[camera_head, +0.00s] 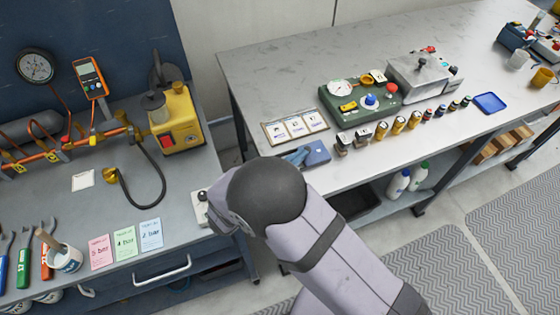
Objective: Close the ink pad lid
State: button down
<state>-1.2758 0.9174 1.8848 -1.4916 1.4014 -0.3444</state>
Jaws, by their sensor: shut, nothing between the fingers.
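A small blue-grey case (317,154), which looks like the ink pad, sits at the front left of the right-hand bench. A darker blue piece (296,157) lies against its left side and may be its raised lid; the picture is too small to tell how far it is open. My arm's dark rounded joint is just in front and to the left of it, over the gap between the benches. My gripper's fingers are hidden behind my arm, so their place relative to the case does not show.
A card holder (295,127) lies behind the case. Several stamps (381,131) stand in a row to its right, with a green gauge box (360,98) behind them. A blue tray (490,103) lies farther right. The left bench holds a yellow pump (175,118) and coloured cards (125,242).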

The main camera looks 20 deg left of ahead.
jog(key=shift+w+d+r, duration=0.1)
jog(key=shift+d, duration=0.2)
jog(key=b+v, duration=0.2)
jog(key=v, duration=1.2)
jog(key=shift+a, duration=0.3)
